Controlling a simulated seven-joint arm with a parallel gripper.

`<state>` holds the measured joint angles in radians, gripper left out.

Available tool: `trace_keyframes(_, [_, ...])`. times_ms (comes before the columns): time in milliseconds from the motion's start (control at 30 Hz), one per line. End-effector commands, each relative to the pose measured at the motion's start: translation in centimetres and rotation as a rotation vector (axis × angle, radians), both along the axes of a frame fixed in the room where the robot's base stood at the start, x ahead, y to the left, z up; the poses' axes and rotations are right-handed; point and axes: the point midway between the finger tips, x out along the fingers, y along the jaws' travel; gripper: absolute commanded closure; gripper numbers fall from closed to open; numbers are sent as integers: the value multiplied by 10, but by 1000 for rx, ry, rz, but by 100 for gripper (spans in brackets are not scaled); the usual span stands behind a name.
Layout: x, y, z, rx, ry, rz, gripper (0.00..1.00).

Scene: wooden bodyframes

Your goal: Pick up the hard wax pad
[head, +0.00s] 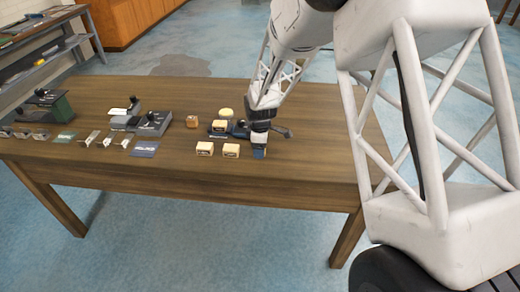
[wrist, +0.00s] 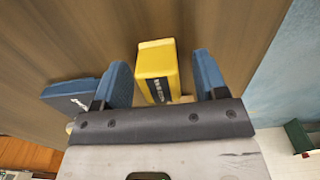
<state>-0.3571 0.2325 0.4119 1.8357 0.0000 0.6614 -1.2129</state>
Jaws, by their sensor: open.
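A yellow block with a dark label (wrist: 157,72), which looks like the wax pad, lies between the two blue fingers of my gripper (wrist: 158,88) in the wrist view. The fingers stand open on either side of it, with a gap visible on the left.
Two small pale wooden-looking blocks (head: 204,149) (head: 231,150) lie just left of my gripper on the table (head: 100,170). A blue labelled box (wrist: 72,95) is beside the left finger. Several planes and small tools (head: 153,123) stand further left.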

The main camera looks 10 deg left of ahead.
Motion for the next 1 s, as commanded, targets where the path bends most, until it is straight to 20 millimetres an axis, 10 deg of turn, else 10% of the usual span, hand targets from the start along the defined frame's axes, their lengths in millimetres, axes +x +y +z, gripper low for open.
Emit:
trace_keyframes(167, [0, 0, 0, 0, 0, 0, 34])
trace_keyframes(567, [0, 0, 0, 0, 0, 0, 91])
trace_keyframes(1000, [0, 0, 8, 0, 0, 0, 91])
